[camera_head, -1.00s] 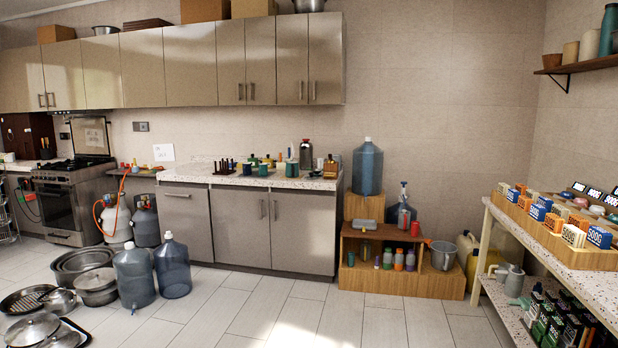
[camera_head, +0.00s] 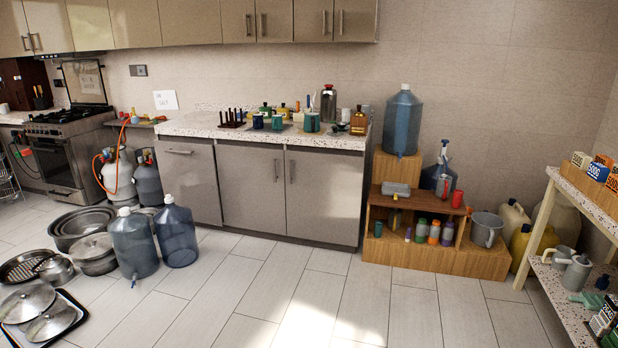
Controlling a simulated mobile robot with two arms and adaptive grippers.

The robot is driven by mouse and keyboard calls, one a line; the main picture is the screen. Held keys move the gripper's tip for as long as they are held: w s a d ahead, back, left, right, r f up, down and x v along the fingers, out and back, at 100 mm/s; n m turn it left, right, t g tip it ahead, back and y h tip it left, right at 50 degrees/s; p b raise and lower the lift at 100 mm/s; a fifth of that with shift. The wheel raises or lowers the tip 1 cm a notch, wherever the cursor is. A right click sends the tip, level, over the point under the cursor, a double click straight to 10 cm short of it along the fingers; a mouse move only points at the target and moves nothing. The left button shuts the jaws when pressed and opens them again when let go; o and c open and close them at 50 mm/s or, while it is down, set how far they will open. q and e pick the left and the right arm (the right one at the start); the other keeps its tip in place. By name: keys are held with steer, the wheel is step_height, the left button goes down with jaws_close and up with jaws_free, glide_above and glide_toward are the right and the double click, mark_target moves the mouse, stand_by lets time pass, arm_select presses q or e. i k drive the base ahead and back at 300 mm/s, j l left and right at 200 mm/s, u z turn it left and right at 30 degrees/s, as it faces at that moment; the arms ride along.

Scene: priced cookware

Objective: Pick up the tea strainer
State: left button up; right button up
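I cannot make out a tea strainer for certain. The speckled counter (camera_head: 190,126) in the middle holds small items. A small dark item (camera_head: 340,128) lies near its right end, between a green mug (camera_head: 312,123) and a brown bottle (camera_head: 359,124); it is too small to identify. Other dark green mugs (camera_head: 277,122) and a dark rack with upright pegs (camera_head: 232,118) stand further left. Neither of my grippers is in view.
Pots and pans (camera_head: 82,225) and large blue water jugs (camera_head: 134,245) stand on the floor at left. A wooden stepped shelf (camera_head: 490,262) with bottles is right of the counter. A speckled table (camera_head: 590,200) stands far right. Tiled floor (camera_head: 280,290) before the counter is clear.

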mark_target(341, 125)
steer(key=i+j, duration=0.1)
steer(key=i, duration=4.55)
steer(key=l+z, duration=0.05)
steer(key=l, duration=0.2)
